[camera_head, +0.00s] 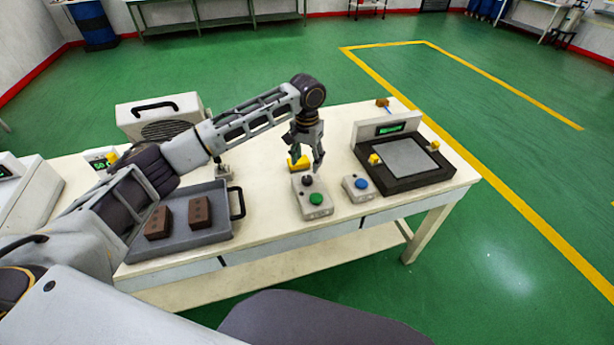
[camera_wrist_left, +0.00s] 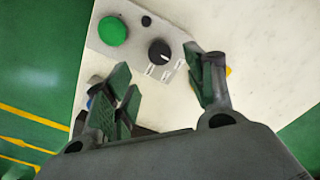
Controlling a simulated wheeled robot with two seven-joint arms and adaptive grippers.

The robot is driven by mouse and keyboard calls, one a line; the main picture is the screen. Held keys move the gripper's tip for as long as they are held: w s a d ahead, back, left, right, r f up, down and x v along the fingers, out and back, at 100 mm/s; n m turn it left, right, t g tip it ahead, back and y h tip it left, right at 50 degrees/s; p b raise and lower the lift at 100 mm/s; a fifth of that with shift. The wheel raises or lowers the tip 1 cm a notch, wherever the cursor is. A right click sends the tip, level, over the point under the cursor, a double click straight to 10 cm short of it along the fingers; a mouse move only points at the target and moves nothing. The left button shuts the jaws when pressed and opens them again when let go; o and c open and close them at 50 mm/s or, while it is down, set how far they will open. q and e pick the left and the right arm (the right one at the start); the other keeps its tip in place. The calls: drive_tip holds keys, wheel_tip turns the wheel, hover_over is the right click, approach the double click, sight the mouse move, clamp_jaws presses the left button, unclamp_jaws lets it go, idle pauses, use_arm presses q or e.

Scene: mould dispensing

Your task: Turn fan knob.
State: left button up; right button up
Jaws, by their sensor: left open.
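The black fan knob (camera_head: 307,180) sits on a light grey control box (camera_head: 301,203), behind a green button (camera_head: 316,199). In the left wrist view the knob (camera_wrist_left: 160,52) shows a white pointer line, with the green button (camera_wrist_left: 112,31) to its left. My left gripper (camera_head: 307,162) points down above the box. In the wrist view its fingers (camera_wrist_left: 165,88) are spread and empty, with the knob beyond the gap between their tips. The gripper looks apart from the knob; the exact height is hard to tell. My right gripper is not in view.
A box with a blue button (camera_head: 361,184) stands just right of the control box. A black device with a grey plate (camera_head: 408,157) is further right. A tray (camera_head: 205,238) with two brown blocks lies left. A grilled fan box (camera_head: 187,105) stands behind my arm. A yellow piece (camera_head: 298,163) lies behind the knob.

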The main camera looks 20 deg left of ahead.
sight(307, 179)
use_arm(q)
wheel_tip(307, 179, down, 6)
drive_tip(key=shift+f, duration=0.9)
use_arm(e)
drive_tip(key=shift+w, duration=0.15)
